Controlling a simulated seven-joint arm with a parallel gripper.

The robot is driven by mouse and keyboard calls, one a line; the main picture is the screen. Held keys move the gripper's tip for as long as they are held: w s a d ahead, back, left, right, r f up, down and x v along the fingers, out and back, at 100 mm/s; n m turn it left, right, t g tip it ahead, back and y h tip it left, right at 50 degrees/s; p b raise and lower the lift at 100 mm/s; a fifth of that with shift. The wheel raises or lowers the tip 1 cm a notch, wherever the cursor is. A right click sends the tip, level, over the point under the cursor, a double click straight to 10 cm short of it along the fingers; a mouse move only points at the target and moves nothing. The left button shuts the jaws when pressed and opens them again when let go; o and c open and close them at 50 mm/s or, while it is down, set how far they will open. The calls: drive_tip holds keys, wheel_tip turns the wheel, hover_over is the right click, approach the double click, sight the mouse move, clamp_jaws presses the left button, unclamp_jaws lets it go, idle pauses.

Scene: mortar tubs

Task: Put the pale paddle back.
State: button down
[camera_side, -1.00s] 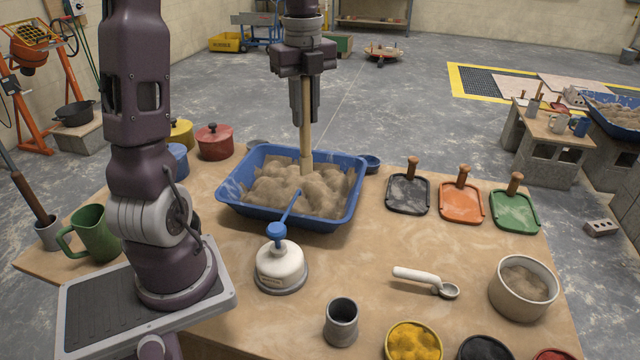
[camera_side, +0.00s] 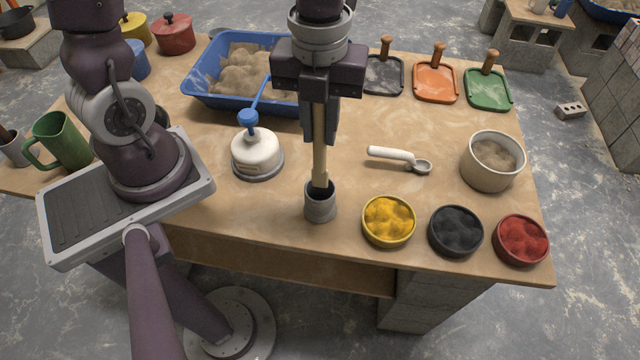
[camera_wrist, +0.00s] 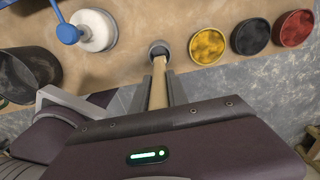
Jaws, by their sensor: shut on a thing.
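The pale wooden paddle (camera_side: 319,160) hangs upright in my gripper (camera_side: 320,138), which is shut on its upper part. Its lower end is at the mouth of the grey cup (camera_side: 320,207) near the table's front edge. I cannot tell how far inside the end is. In the wrist view the paddle (camera_wrist: 158,92) runs from between the fingers of my gripper (camera_wrist: 161,95) to the cup (camera_wrist: 158,46). The blue tub (camera_side: 205,98) of sandy mortar stands behind on the left, partly hidden by my arm.
Pots of yellow (camera_side: 388,220), black (camera_side: 456,230) and red (camera_side: 522,239) powder stand right of the cup. A white scoop (camera_side: 392,155) lies behind them. A white jar (camera_side: 256,152) with a blue-handled tool stands left. A beige pot (camera_side: 492,160) stands far right.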

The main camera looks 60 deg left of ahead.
sight(320, 161)
wheel_tip(320, 161, down, 8)
drive_tip(key=shift+r, duration=0.15)
drive_tip(key=c, duration=1.3)
unclamp_jaws()
wheel_tip(320, 161, up, 12)
drive_tip(key=s+a+r+n+t, duration=0.2)
drive_tip(key=s+a+r+n, duration=0.1)
drive_tip(key=n, duration=1)
drive_tip(key=s+a+r+n+t, duration=0.3)
drive_tip(key=s+n, duration=0.3)
drive_tip(key=n, duration=0.8)
drive_tip(key=shift+a+r+t, duration=0.3)
drive_tip(key=shift+a+r, duration=0.5)
